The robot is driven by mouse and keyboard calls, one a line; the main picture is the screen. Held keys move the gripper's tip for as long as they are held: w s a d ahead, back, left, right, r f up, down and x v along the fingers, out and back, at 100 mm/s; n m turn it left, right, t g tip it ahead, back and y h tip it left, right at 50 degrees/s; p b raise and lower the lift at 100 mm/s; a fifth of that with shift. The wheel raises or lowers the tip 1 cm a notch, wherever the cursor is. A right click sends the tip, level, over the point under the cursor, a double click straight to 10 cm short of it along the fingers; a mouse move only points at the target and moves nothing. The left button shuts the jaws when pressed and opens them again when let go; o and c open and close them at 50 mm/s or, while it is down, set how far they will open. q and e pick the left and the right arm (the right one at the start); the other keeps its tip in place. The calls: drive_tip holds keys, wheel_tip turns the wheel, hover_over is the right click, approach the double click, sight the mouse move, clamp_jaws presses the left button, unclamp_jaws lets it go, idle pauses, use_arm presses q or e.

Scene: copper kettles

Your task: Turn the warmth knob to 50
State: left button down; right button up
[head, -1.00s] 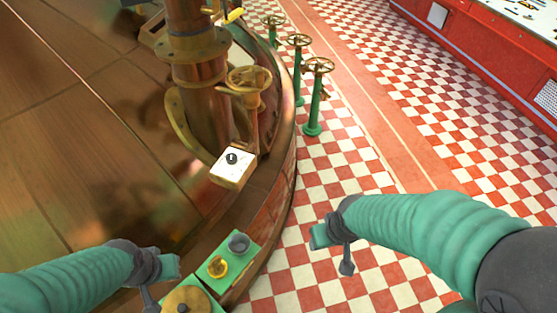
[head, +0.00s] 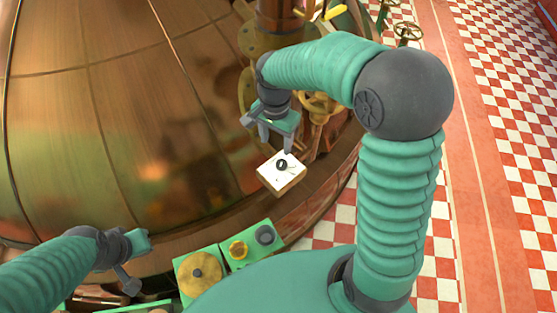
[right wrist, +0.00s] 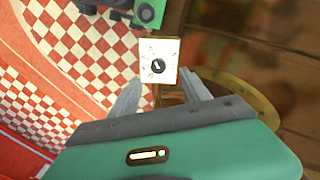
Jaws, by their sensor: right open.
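The warmth knob (head: 281,165) is a small black dial on a white square panel (head: 270,178) at the rim of the copper kettle. It also shows in the right wrist view as a black knob (right wrist: 158,67) on the white panel (right wrist: 147,51). My right gripper (head: 275,146) is open and empty, just above and behind the panel, apart from the knob. In the right wrist view its two fingers (right wrist: 165,92) are spread below the knob. The dial's marks are too small to read. My left gripper (head: 138,262) is at the lower left, away from the panel; its jaws are unclear.
The copper kettle (head: 110,120) fills the left. A brass handwheel (head: 318,106) stands close behind my right gripper. Checkered floor (head: 510,110) is open at right.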

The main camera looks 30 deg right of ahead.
approach(284, 162)
drive_tip(key=a+f, duration=0.1)
drive_tip(key=a, duration=0.2)
drive_tip(key=d+f, duration=0.1)
drive_tip(key=f, duration=0.1)
drive_tip(key=d+f, duration=0.1)
drive_tip(key=f, duration=0.2)
drive_tip(key=d+f+p, duration=0.1)
drive_tip(key=d+f, duration=0.1)
drive_tip(key=shift+w+f, duration=0.1)
drive_tip(key=shift+f, duration=0.45)
drive_tip(key=shift+a, duration=0.4)
drive_tip(key=shift+a+r, duration=0.15)
drive_tip(key=shift+a, duration=0.85)
drive_tip(key=shift+c, duration=2.4)
drive_tip(key=shift+d, duration=0.55)
drive_tip(key=c, duration=0.5)
drive_tip(key=shift+d, duration=0.3)
clamp_jaws()
use_arm(q)
drive_tip(key=shift+w+d+r, duration=0.15)
drive_tip(key=shift+d+r, duration=0.3)
drive_tip(key=shift+r, duration=0.15)
use_arm(e)
drive_tip(key=shift+a, duration=0.35)
